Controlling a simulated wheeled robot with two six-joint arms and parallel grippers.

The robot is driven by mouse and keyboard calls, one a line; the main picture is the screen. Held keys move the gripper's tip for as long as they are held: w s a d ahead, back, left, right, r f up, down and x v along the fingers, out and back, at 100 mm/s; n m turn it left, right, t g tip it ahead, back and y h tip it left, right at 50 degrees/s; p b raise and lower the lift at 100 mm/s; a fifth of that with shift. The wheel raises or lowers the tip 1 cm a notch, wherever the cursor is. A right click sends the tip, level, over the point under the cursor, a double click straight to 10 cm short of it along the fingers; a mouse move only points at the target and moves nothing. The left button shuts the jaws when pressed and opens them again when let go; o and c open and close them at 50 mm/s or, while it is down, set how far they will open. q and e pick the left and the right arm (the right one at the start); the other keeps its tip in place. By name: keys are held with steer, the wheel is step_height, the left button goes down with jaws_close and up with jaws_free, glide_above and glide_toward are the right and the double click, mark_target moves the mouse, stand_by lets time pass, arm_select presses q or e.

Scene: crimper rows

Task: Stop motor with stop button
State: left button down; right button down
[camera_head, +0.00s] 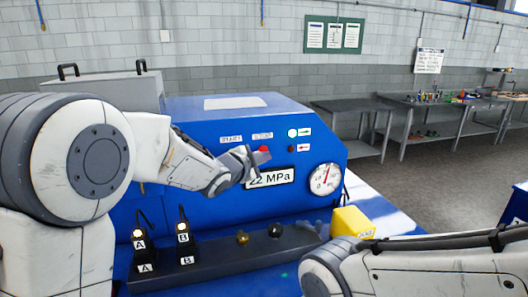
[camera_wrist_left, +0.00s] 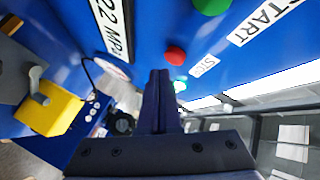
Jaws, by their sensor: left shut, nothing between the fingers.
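The blue machine (camera_head: 215,185) carries a red stop button (camera_head: 263,150) under a white label, and the button also shows in the left wrist view (camera_wrist_left: 175,55) beside the STOP label (camera_wrist_left: 203,66). The green start button (camera_wrist_left: 211,4) is at the top edge of the wrist view; in the head view my gripper hides it. My left gripper (camera_head: 248,162) is shut and empty, in front of the panel beside the red button. In the wrist view its fingertips (camera_wrist_left: 160,74) point just below the red button, seemingly apart from it. My right gripper is out of view.
A green lamp (camera_head: 292,132) is lit; the lamp below it (camera_head: 292,148) is dark. A 22 MPa sign (camera_head: 270,178) and round gauge (camera_head: 325,179) sit below the buttons.

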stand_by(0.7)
arm_select(q)
steer(key=shift+w+a, duration=0.1)
steer(key=shift+w, duration=0.3)
steer(key=shift+w+a+p, duration=0.2)
steer(key=shift+w+p, duration=0.15)
steer(key=shift+w, duration=0.15)
stand_by(0.6)
stand_by(0.3)
steer(key=shift+s+d+b, duration=0.3)
steer(key=shift+s+b, duration=0.4)
steer(key=shift+s, duration=0.2)
steer(key=s+b, duration=0.1)
steer(key=s+d+b, duration=0.1)
steer(key=s, duration=0.1)
steer(key=s+b, duration=0.1)
steer(key=shift+s+d+b, duration=0.3)
steer(key=shift+s, duration=0.05)
